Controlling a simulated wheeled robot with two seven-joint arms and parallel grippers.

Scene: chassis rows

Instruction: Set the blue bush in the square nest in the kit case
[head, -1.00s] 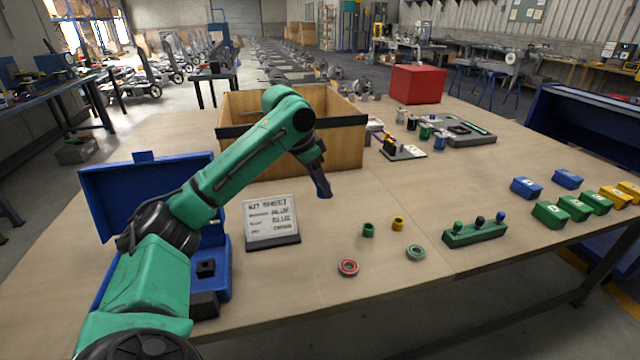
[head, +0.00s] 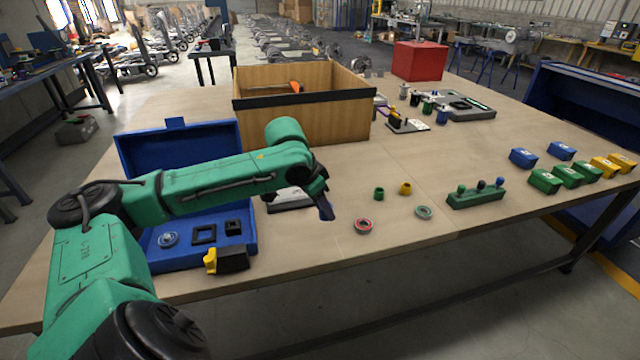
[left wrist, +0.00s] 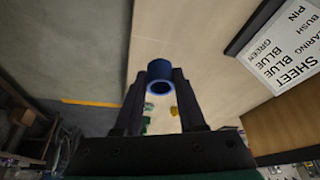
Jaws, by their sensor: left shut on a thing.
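My left gripper (head: 324,203) is shut on the blue bush (left wrist: 159,70), above the table in front of the kit sheet. In the left wrist view the bush is a short blue tube between the fingertips, its open end showing. The blue kit case (head: 247,247) stands open at left, lid (head: 180,150) up, left of the gripper and apart from it. Inside are a round bluish-white part (head: 167,239), a black square frame (head: 204,234) and a smaller black square piece (head: 233,228). My forearm crosses in front of the lid and hides the case's back. My right gripper is out of view.
The kit sheet (head: 290,198) is partly hidden by my gripper. A black-and-yellow object (head: 226,260) stands at the case's front. A wooden bin (head: 310,120) stands behind. Green and yellow bushes (head: 379,193) and two rings (head: 363,226) lie to the right, near a green pin block (head: 475,196).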

